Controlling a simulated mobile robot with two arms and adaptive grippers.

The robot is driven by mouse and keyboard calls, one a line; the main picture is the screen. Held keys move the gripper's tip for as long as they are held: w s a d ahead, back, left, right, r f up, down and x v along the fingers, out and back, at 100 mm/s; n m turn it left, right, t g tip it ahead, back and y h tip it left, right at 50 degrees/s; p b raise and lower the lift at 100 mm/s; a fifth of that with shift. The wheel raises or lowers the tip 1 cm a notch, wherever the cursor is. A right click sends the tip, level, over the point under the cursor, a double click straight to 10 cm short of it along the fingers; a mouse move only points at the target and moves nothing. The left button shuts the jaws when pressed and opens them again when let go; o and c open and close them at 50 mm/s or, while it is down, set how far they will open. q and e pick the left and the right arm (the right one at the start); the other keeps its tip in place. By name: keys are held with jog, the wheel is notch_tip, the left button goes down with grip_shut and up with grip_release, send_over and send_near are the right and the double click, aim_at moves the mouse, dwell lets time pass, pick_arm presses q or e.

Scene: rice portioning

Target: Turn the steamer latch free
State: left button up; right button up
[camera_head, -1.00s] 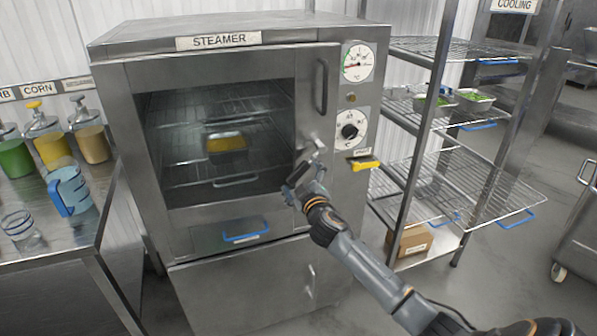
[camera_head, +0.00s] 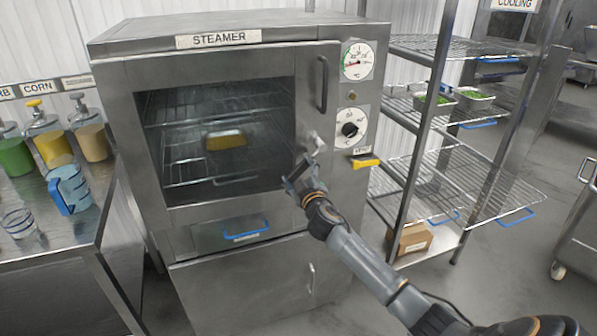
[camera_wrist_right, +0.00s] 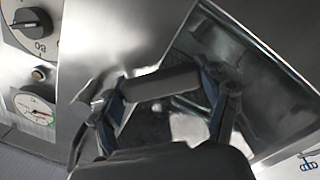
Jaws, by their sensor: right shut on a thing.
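The steamer (camera_head: 120,110) stands in the middle of the head view, its glass-windowed door looking closed. The latch (camera_head: 317,143) is a metal lever at the door's right edge, below the vertical door handle (camera_head: 321,84). My right gripper (camera_head: 299,176) is at the latch, partly hiding its lower part. In the right wrist view a grey bar, the latch's grip (camera_wrist_right: 162,84), lies between the two fingers of my right gripper (camera_wrist_right: 165,105), which is shut on it. My left gripper is not in view.
A yellow-topped pan (camera_head: 226,140) sits on a rack behind the glass. Two dials (camera_head: 350,129) and a yellow tab (camera_head: 366,163) are right of the door. A wire shelf (camera_head: 461,178) stands at right. A counter (camera_head: 50,235) with dispensers and a blue-handled jug (camera_head: 69,190) is at left.

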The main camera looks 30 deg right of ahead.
aim_at(285, 145)
jog(key=shift+w+a+r+m, duration=0.2)
jog(key=shift+a+r+m, duration=0.4)
jog(key=shift+m, duration=0.5)
jog(key=shift+w+a+r+m+p, duration=0.1)
jog(key=shift+a+r+m+p, duration=0.15)
jog(key=shift+r+m, duration=0.35)
jog(key=shift+w+a+r+m+p, duration=0.1)
jog(key=shift+a+r+m+p, duration=0.1)
jog(key=shift+r+m, duration=0.35)
jog(key=shift+a+r+m+p, duration=0.25)
jog(key=shift+r+m+p, duration=0.4)
jog(key=shift+m, duration=0.5)
jog(key=shift+r+m+p, duration=0.35)
jog(key=shift+r+m, duration=0.65)
jog(key=shift+m, duration=0.2)
jog(key=shift+w, duration=0.1)
jog(key=o, duration=1.7)
